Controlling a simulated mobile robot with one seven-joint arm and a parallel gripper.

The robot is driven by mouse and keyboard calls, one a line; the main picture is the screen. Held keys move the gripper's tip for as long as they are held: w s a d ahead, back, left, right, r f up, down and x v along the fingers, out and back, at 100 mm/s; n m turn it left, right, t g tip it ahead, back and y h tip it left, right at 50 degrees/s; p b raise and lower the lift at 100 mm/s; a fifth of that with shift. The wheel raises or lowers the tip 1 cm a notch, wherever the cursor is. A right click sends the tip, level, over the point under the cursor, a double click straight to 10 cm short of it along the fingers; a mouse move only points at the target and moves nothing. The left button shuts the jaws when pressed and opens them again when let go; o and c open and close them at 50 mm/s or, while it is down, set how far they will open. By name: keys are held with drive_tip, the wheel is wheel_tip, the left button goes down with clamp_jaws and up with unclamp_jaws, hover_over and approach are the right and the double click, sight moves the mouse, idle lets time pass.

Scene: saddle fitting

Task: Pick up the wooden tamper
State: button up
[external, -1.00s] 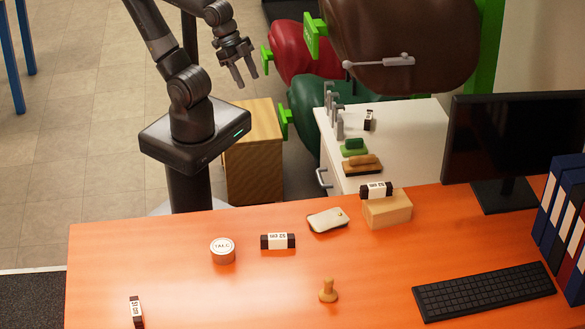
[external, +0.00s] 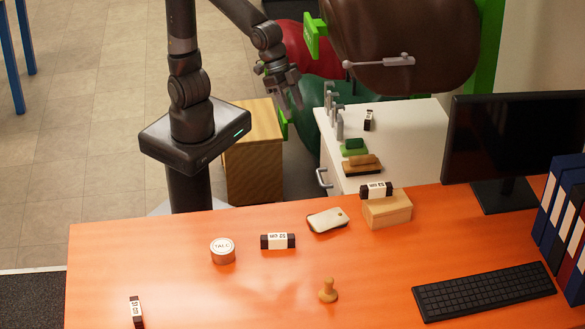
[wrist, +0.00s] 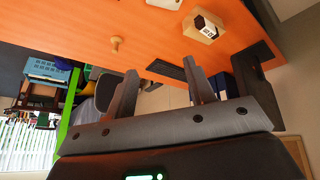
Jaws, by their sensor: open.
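The wooden tamper (external: 328,291) stands upright on the orange desk (external: 180,290), near the front middle, with a round knob on top and a wider base. It also shows in the wrist view (wrist: 115,43), toward the upper left. My gripper (external: 291,101) is open and empty, held in the air behind the desk, well away from the tamper. In the wrist view its two fingers (wrist: 160,82) are spread apart with nothing between them.
On the desk are a talc tin (external: 222,250), a dark labelled block (external: 277,241), a pale pad (external: 327,220), a wooden box (external: 387,209) with another labelled block on it, and a keyboard (external: 484,291). A monitor (external: 515,140) stands at the right. Desk space around the tamper is clear.

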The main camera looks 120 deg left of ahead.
drive_tip(key=w+d+f, duration=0.4)
drive_tip(key=w+d, duration=0.1)
drive_tip(key=w, duration=0.4)
drive_tip(key=t, duration=0.1)
approach(326, 278)
drive_tip(key=f, duration=0.1)
drive_tip(key=shift+m+y, duration=0.4)
drive_tip(key=shift+d+x, duration=0.15)
drive_tip(key=shift+x, duration=2.65)
drive_tip(key=shift+d+x, duration=0.2)
drive_tip(key=shift+x, duration=2.55)
drive_tip(key=shift+w+r, duration=0.1)
drive_tip(key=shift+w, duration=0.1)
drive_tip(key=shift+c, duration=0.6)
clamp_jaws()
